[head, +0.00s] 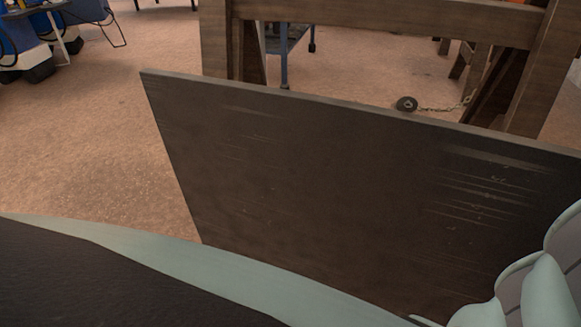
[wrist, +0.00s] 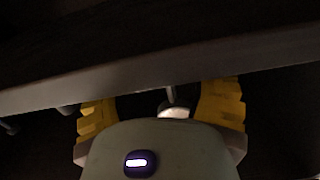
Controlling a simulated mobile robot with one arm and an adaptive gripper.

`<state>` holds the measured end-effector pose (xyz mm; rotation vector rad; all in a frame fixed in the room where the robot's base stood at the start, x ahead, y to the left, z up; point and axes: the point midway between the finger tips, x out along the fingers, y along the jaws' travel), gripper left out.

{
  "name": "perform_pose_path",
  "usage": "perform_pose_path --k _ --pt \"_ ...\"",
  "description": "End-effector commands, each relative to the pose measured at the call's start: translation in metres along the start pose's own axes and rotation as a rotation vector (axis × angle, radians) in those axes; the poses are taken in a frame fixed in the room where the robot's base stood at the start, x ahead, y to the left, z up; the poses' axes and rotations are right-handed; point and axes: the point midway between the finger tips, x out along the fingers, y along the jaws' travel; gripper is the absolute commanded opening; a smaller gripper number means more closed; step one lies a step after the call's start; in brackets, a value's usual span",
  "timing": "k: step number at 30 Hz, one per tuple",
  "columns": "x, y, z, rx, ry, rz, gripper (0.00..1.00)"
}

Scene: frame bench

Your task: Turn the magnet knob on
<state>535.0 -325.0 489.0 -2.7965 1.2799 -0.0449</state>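I cannot make out a magnet knob for certain in either view. In the wrist view, my gripper (wrist: 160,103) shows its two yellow finger pads wide apart. A small pale round piece with a thin stem (wrist: 174,110) shows between the pads; I cannot tell what it is or how far away. A long grey edge (wrist: 160,72) crosses just beyond the fingers. My gripper is not in sight in the head view.
A large dark scratched board (head: 330,190) fills the middle of the head view. A wooden frame (head: 390,22) stands behind it. A dark round piece with a chain (head: 407,104) lies past the board's far edge. Open floor (head: 110,150) is at left.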

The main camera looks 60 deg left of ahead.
Motion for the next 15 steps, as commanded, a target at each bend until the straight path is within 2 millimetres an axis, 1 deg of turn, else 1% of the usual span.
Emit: perform_pose_path --k 1,2,15 --pt "0.0 0.0003 0.0 0.0 0.0 0.001 0.57" --pt "0.0 0.0003 0.0 0.0 0.0 0.001 0.54" --pt "0.0 -0.0001 -0.0002 0.0 0.001 0.0 0.08"
